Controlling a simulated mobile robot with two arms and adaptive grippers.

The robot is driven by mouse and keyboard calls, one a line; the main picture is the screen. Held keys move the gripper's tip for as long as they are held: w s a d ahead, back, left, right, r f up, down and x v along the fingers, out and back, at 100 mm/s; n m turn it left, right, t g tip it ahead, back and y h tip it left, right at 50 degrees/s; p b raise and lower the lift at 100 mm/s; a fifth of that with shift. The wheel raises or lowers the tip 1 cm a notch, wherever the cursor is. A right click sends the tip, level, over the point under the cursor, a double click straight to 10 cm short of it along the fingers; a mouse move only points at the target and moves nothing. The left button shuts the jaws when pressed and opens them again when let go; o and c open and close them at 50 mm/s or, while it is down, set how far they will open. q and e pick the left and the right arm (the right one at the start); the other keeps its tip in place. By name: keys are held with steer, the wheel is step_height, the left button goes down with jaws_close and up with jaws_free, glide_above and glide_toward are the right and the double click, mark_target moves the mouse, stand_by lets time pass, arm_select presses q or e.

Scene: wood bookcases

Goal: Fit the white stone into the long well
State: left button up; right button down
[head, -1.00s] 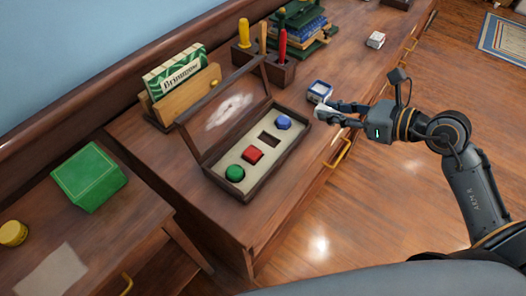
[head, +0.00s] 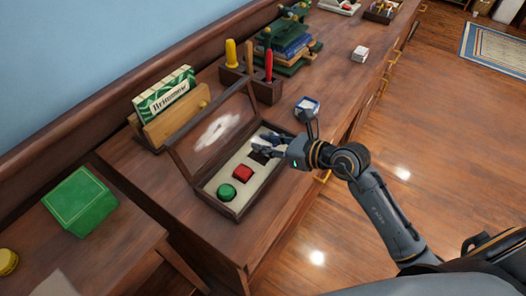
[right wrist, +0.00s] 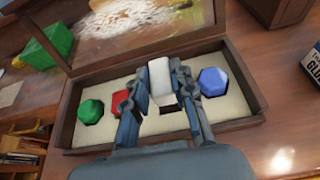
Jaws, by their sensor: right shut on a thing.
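The white stone (right wrist: 160,78) is a pale oblong block held between the fingers of my right gripper (right wrist: 157,84) in the right wrist view. In the head view, my right gripper (head: 259,146) is above the open wooden box (head: 235,213). The long well (head: 258,157) is a dark rectangular recess in the pale insert, partly covered by the gripper. In the wrist view the stone appears over or near the well; its height above it cannot be told. My left gripper is not in view.
The green stone (right wrist: 91,111), red stone (right wrist: 120,103) and blue stone (right wrist: 213,81) sit in the insert. The raised lid (head: 212,132) stands behind. A small blue-and-white box (head: 307,105) and a tool holder (head: 265,91) are nearby.

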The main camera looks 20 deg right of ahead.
mark_target(263, 161)
steer(key=f, duration=0.1)
steer(key=a+f, duration=0.1)
steer(key=f, duration=0.1)
steer(key=shift+w+f, duration=0.15)
steer(key=shift+f, duration=0.05)
steer(key=shift+d+f, duration=0.1)
steer(key=shift+f, duration=0.2)
steer(key=shift+f, duration=0.1)
steer(key=c, duration=1.1)
jaws_free()
steer(key=b+v, duration=0.1)
steer(key=v, duration=1.1)
